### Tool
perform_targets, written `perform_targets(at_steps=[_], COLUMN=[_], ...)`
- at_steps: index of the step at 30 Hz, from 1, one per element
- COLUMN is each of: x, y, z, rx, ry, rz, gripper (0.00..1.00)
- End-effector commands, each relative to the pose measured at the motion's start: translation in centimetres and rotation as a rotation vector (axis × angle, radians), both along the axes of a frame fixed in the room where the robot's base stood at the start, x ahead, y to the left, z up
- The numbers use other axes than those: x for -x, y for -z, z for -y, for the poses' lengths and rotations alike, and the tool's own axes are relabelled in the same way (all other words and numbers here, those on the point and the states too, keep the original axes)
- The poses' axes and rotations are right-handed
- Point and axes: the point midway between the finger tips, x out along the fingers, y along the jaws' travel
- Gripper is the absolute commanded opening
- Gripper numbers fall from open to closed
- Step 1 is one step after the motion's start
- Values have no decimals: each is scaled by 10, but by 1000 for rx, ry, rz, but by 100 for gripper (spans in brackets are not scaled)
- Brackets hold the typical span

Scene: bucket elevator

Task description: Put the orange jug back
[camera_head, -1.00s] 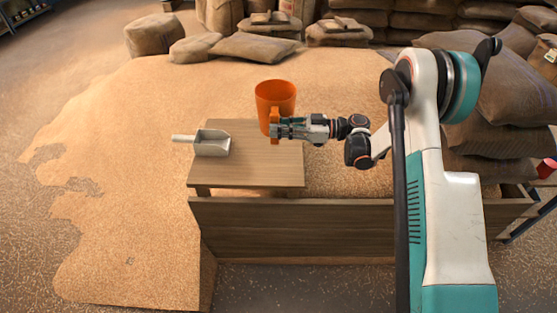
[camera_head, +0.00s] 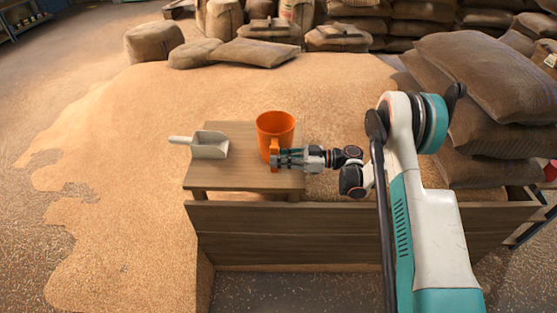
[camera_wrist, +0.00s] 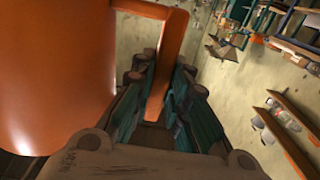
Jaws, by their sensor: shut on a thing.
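The orange jug (camera_head: 275,123) is upright over the right part of a small wooden table (camera_head: 225,178) in the head view. I cannot tell whether its base touches the tabletop. My gripper (camera_head: 278,158) reaches in from the right and is shut on the jug's handle, which faces the front. In the wrist view the orange handle (camera_wrist: 172,55) runs between the two fingers of my gripper (camera_wrist: 155,100), and the jug's body (camera_wrist: 60,70) fills the left side.
A metal scoop (camera_head: 209,145) lies on the table's left part. A wooden board wall (camera_head: 300,232) stands in front of the table. Loose grain (camera_head: 130,180) surrounds the table. Stacked sacks (camera_head: 500,90) stand at the right.

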Motion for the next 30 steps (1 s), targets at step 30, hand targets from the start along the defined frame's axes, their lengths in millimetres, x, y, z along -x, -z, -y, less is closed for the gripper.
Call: perform_targets(at_steps=[30], x=[0], y=[-4], z=[40], rx=[0], ry=[5], rz=[0], gripper=[35])
